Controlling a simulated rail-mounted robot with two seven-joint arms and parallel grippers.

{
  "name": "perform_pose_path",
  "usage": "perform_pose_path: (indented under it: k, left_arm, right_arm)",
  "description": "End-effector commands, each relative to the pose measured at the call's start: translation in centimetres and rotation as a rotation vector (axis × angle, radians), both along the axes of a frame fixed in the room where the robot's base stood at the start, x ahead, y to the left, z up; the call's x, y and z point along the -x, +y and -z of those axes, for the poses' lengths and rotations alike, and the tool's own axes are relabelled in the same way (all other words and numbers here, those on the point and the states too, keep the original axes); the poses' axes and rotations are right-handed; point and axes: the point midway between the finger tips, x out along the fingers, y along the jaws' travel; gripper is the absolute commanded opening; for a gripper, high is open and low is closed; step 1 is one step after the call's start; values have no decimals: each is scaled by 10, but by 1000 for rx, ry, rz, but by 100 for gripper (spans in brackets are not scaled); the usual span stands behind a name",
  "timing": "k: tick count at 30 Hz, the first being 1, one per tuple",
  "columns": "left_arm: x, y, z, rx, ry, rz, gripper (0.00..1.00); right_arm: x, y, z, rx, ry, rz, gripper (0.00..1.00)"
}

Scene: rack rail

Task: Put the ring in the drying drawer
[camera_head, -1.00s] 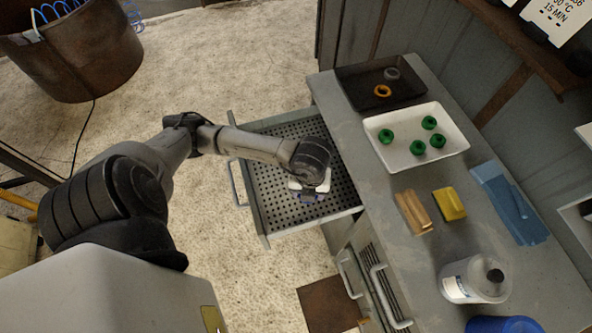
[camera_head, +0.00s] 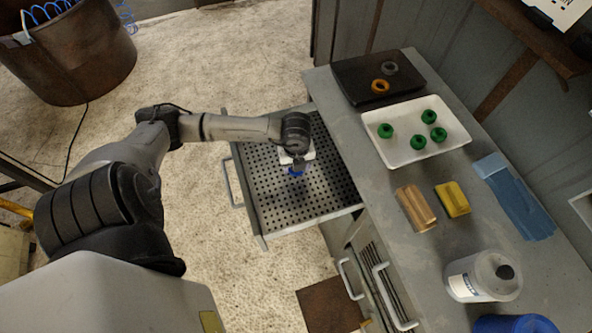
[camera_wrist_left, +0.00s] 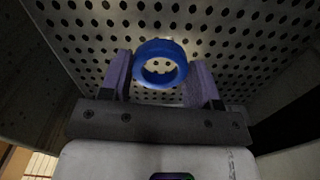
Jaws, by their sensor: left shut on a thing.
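The blue ring (camera_wrist_left: 176,54) is between the two finger pads of my left gripper (camera_wrist_left: 161,72) in the left wrist view, with the drawer's holed floor behind it. In the head view, my left gripper (camera_head: 297,163) points down over the open drawer, shut on the blue ring (camera_head: 295,173). The drawer (camera_head: 322,203) is pulled out to the left of the bench and has a perforated metal floor. I cannot tell whether the ring touches that floor. My right gripper is not in view.
On the bench stand a black tray (camera_head: 350,88) with an orange and a grey ring, and a white tray (camera_head: 393,155) with several green rings. Nearby are a wooden block (camera_head: 416,208), a yellow sponge (camera_head: 453,200), a blue cloth (camera_head: 518,205) and a white bottle (camera_head: 480,277).

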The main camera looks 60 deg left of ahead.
Motion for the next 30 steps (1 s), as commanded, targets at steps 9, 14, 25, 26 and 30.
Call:
perform_pose_path:
  k: [9,14,25,26,30]
  left_arm:
    - [-2,5,14,1,0,0,33]
    - [-2,4,36,1,1,-1,33]
    - [-2,5,43,0,0,1,33]
    - [-2,5,44,0,0,1,33]
    - [-2,5,46,0,0,1,60]
  right_arm:
    - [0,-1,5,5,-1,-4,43]
    - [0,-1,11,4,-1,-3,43]
    - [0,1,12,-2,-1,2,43]
    - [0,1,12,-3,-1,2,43]
    - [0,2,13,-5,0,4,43]
